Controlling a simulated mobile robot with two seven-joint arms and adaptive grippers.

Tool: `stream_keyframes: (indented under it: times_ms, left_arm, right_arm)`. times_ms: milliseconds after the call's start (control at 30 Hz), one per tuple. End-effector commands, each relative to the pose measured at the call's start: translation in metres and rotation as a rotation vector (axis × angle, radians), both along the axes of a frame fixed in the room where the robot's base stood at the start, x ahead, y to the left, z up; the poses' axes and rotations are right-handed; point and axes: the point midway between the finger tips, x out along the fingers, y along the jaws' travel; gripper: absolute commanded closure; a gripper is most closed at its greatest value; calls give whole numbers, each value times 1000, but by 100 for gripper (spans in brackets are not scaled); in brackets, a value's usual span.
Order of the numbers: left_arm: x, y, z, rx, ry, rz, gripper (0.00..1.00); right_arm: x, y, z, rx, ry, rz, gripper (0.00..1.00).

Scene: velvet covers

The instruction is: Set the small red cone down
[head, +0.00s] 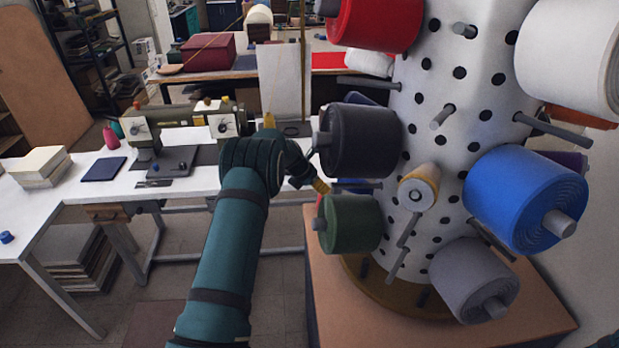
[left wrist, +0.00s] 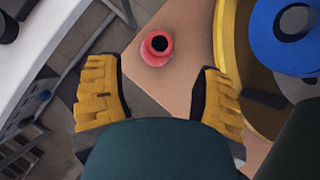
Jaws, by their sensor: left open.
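The small red cone (head: 319,206) is mostly hidden behind the green roll in the head view. The left wrist view shows it clearly as a pinkish-red cone (left wrist: 157,48) with a dark round top opening, over the tan tabletop (left wrist: 181,82) near its edge. My left gripper (left wrist: 160,78) is open, its two yellow fingers apart on either side of the cone with visible gaps. In the head view my left gripper (head: 320,186) is largely hidden beside the dark grey roll. Whether the cone's base touches the tabletop is hard to tell.
A white perforated column (head: 444,136) with pegs bears several fabric rolls, including a green roll (head: 352,224) and a blue roll (head: 520,198). It stands on a round base (head: 390,296) close to my left gripper. A white sewing table (head: 80,186) is at left.

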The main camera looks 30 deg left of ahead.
Motion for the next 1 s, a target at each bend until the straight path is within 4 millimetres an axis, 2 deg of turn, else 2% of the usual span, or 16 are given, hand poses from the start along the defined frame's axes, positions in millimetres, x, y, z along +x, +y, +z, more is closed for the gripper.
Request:
stream_keyframes:
  times_ms: [33, 100, 333, 1000]
  left_arm:
    - [-5, 2, 11, 0, -2, 1, 33]
    - [-12, 4, 21, -1, -1, 2, 33]
    - [-25, 9, 41, 1, 0, 1, 33]
    - [-27, 10, 44, 1, 1, 1, 33]
  right_arm:
    - [0, 0, 1, 0, 0, 0, 44]
    - [0, 0, 2, 0, 0, 0, 44]
    - [0, 0, 4, 1, 0, 0, 44]
    - [0, 0, 4, 1, 0, 0, 44]
